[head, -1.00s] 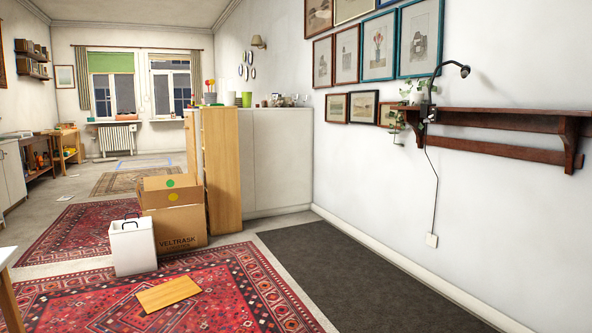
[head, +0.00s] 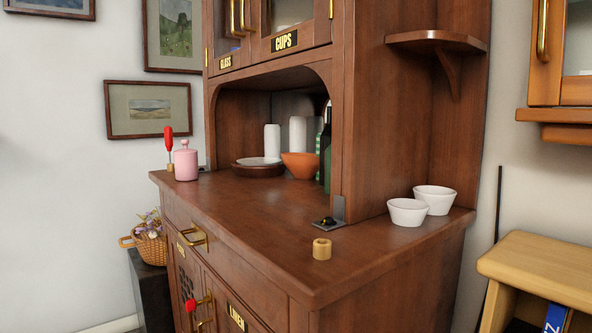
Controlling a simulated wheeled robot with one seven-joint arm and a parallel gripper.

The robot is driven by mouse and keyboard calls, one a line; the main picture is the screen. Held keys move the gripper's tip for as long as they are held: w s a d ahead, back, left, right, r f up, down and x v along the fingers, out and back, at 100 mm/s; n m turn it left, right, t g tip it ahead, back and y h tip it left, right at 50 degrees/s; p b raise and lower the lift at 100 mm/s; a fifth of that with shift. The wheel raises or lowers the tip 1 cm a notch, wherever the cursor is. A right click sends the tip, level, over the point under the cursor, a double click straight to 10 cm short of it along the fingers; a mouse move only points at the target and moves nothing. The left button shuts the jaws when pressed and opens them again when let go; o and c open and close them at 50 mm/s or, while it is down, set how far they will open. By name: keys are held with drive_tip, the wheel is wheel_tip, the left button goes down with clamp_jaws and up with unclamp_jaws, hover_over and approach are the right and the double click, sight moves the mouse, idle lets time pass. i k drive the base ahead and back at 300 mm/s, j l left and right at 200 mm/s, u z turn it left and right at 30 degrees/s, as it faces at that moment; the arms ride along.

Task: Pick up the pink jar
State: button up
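The pink jar (head: 186,161) stands upright at the far left corner of the dark wooden cabinet's counter (head: 250,205) in the head view. It has a lid with a small knob. A red-handled tool (head: 169,146) stands close behind it to the left. Nothing covers the front of the jar. My gripper is not in view.
A dark round dish (head: 258,170), an orange bowl (head: 300,165), white cylinders and dark bottles (head: 326,150) stand in the cabinet's niche. A small tan ring (head: 322,249) and two white bowls (head: 407,212) sit nearer on the counter. The counter's middle is clear.

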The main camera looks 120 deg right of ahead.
sight(186, 168)
drive_tip(key=z, duration=3.6)
